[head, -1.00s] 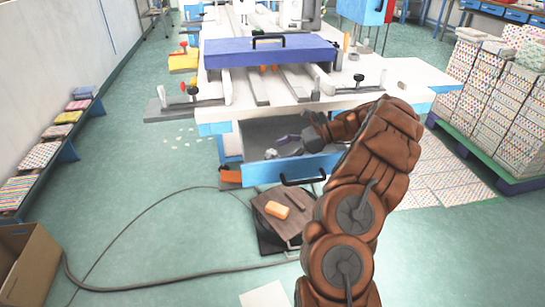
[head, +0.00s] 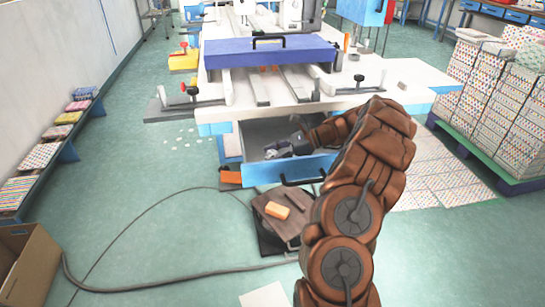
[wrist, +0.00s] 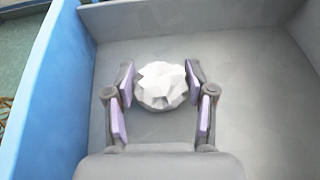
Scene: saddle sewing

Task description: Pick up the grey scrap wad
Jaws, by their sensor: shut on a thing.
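The grey scrap wad (wrist: 162,86) is a pale, faceted ball inside the open drawer, seen in the wrist view. My gripper (wrist: 160,72) has its two fingers with lilac pads on either side of the wad, shut on it near the fingertips. In the head view my gripper (head: 274,151) reaches down into the drawer, and the wad is small and mostly hidden there. The drawer (head: 268,173) has a blue front and a grey interior; its grey floor also shows in the wrist view (wrist: 250,105).
The white worktable (head: 385,92) with a blue-purple beam (head: 265,55) stands above and behind the drawer. A brown pedal board with an orange block (head: 277,212) lies on the floor in front. Stacked patterned blocks (head: 490,105) stand at the right.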

